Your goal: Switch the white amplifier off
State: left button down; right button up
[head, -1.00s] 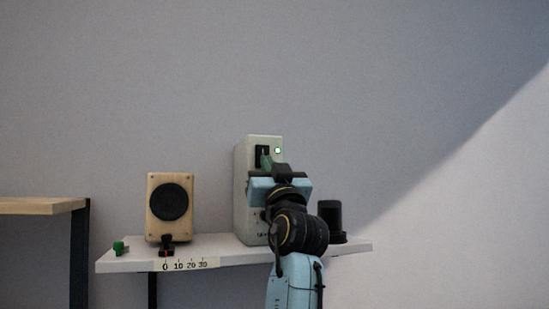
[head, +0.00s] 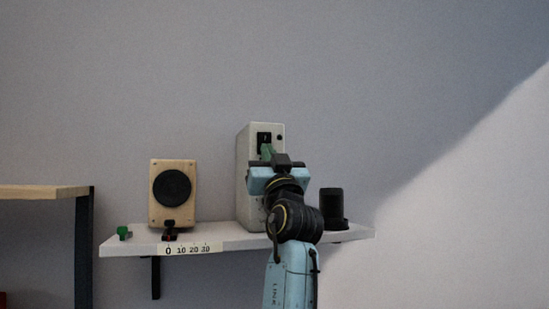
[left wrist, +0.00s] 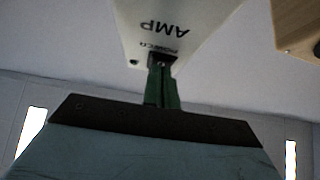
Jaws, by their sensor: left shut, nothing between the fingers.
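The white amplifier (head: 246,190) stands upright on the shelf, right of the speaker. Its black switch plate (head: 264,138) is near the top of its front, with a small round lamp (head: 280,138) beside it that is dark. My left gripper (head: 267,151) is shut and empty, its green fingertips just below the switch plate. In the left wrist view the amplifier (left wrist: 185,20) is upside down, with AMP lettering, and the green fingertips (left wrist: 161,75) reach to the black switch (left wrist: 162,59); I cannot tell whether they touch. My arm hides the amplifier's lower front. My right gripper is not in view.
The white shelf (head: 130,246) bears a wooden speaker (head: 172,194), a black and red slider (head: 169,231) above a number scale (head: 190,250), a green knob (head: 124,232) and a black cylinder (head: 332,208). A wooden table (head: 40,191) stands at the left.

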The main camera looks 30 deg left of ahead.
pick_arm(q)
jog(key=b+v, duration=0.6)
jog(key=v, duration=0.7)
jog(key=shift+w+d+f, duration=0.1)
jog(key=shift+w+f, duration=0.05)
